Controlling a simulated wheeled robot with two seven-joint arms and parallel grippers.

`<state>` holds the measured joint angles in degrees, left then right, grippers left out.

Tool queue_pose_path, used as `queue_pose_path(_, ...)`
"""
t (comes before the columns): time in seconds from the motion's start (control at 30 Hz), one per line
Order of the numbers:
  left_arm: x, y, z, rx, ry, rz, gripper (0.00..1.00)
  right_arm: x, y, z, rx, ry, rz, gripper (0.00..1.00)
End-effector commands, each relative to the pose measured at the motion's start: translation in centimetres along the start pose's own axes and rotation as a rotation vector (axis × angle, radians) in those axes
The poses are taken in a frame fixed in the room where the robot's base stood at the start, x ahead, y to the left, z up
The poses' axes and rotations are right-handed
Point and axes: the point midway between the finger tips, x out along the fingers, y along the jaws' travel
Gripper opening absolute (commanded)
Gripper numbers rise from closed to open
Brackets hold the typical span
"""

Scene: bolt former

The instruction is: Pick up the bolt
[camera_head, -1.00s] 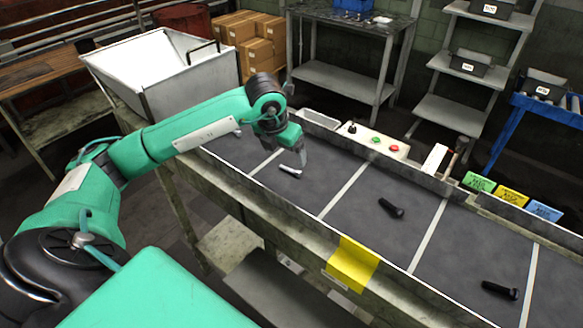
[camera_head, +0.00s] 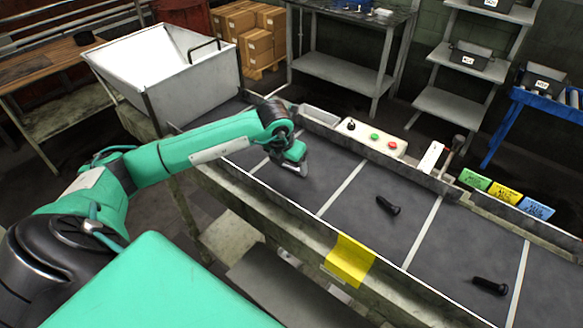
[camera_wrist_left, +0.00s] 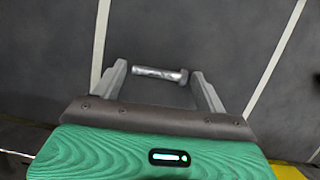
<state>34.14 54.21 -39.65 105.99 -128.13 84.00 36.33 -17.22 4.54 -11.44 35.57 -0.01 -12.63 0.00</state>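The silver bolt (camera_wrist_left: 160,74) lies on the dark conveyor belt (camera_wrist_left: 215,40) in the left wrist view, with its head to the right. My left gripper (camera_wrist_left: 159,72) is open, one finger near each end of the bolt. I cannot tell whether the fingers touch it. In the head view my left gripper (camera_head: 300,170) is low over the belt and hides most or all of this bolt. A black bolt (camera_head: 388,205) lies in another belt section, and a second black bolt (camera_head: 490,286) lies further right. My right gripper is not in view.
A metal rail with a control box (camera_head: 372,138) runs along the belt's far side. A white hopper (camera_head: 165,70) stands at the left end. A yellow bracket (camera_head: 350,260) sits on the near rail. Coloured cards (camera_head: 505,195) stand at far right.

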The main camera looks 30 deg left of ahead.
Motion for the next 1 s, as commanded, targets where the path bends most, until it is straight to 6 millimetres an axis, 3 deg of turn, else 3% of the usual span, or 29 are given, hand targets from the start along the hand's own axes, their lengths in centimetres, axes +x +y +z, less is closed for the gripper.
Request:
queue_pose_path(0.03, 0.0, 0.0, 0.0, 0.000, 0.000, 0.000, 0.64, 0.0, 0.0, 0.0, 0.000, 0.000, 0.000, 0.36)
queue_pose_path(0.2, 0.0, 0.0, 0.0, 0.000, -0.001, 0.000, 0.34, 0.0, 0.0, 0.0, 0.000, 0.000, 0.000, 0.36)
queue_pose_path(0.47, -0.1, 0.0, 0.1, 0.000, -0.001, 0.000, 0.33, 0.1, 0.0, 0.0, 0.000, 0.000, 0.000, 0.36)
queue_pose_path(0.67, -1.3, 0.0, 0.5, -0.001, -0.002, 0.000, 0.33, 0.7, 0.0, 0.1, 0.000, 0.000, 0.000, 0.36)
queue_pose_path(0.87, -5.0, 0.0, 1.7, 0.001, -0.008, 0.000, 0.33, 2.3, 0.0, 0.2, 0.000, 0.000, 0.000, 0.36)
queue_pose_path(1.0, -9.0, 0.0, 2.9, 0.000, -0.009, -0.001, 0.33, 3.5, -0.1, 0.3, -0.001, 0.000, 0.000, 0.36)
